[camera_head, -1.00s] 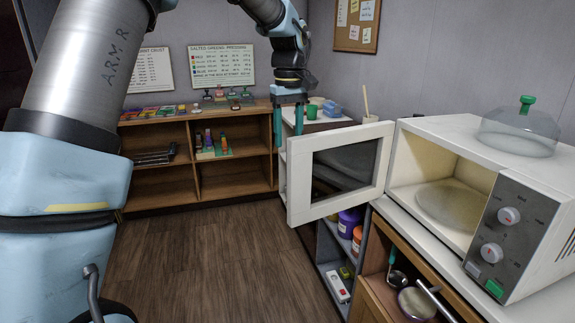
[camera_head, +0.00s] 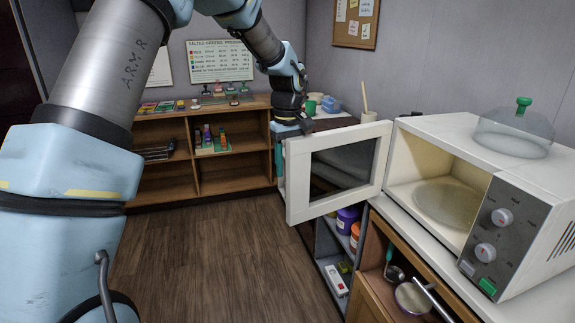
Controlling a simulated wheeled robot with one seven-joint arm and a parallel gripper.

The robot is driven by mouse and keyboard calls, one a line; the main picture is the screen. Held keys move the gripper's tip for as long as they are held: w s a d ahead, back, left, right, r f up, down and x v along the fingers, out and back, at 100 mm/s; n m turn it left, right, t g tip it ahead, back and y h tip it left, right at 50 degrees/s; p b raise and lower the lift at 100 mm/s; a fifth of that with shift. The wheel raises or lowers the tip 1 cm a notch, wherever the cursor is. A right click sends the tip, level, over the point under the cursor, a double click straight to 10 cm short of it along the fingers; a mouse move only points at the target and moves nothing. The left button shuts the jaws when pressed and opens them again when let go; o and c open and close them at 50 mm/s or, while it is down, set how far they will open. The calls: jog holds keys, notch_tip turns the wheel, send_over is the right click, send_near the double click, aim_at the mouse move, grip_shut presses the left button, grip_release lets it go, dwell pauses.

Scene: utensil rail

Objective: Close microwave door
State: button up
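The microwave (camera_head: 538,188) stands on the counter at the right. Its door (camera_head: 298,190), a white frame around a dark window, stands wide open to the left, inner face towards me. The cavity is open to view with a round turntable plate (camera_head: 450,203) inside. My gripper (camera_head: 288,152) points down at the door's free left edge, near its upper corner. One teal finger shows just left of that edge; the other is hidden behind the door. The visible finger sits at the outer end of the gripper body, so the gripper looks open. Contact with the door cannot be told.
A clear cover with a green knob (camera_head: 523,107) sits on the microwave. Below the counter are shelves with jars (camera_head: 348,220) and a pan (camera_head: 412,297). A wooden shelf unit (camera_head: 235,175) stands at the back. The floor left of the door is clear.

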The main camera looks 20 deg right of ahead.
grip_shut()
dwell(1.1)
